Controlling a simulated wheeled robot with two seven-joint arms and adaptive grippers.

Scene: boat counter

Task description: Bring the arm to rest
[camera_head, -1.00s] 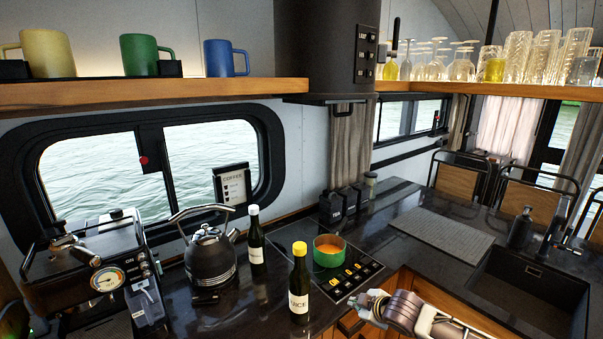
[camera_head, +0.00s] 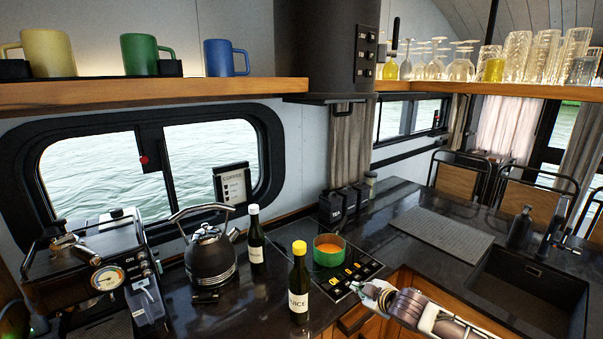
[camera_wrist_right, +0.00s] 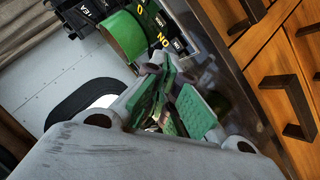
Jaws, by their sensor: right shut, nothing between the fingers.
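My right gripper (camera_head: 368,291) comes in from the lower right in the head view, at the front edge of the counter near the hob. It holds nothing. In the right wrist view its green-padded fingers (camera_wrist_right: 172,105) are close together. A green pot (camera_head: 328,252) with orange contents stands on the black hob (camera_head: 345,280), behind and left of the gripper and apart from it. The pot also shows in the right wrist view (camera_wrist_right: 124,36). My left gripper is not in view.
A yellow-capped juice bottle (camera_head: 299,285), a dark bottle (camera_head: 255,240) and a black kettle (camera_head: 210,258) stand left of the hob. A coffee machine (camera_head: 95,265) is at far left. The sink (camera_head: 525,285) is at right. Wooden drawers (camera_wrist_right: 275,60) are below the counter edge.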

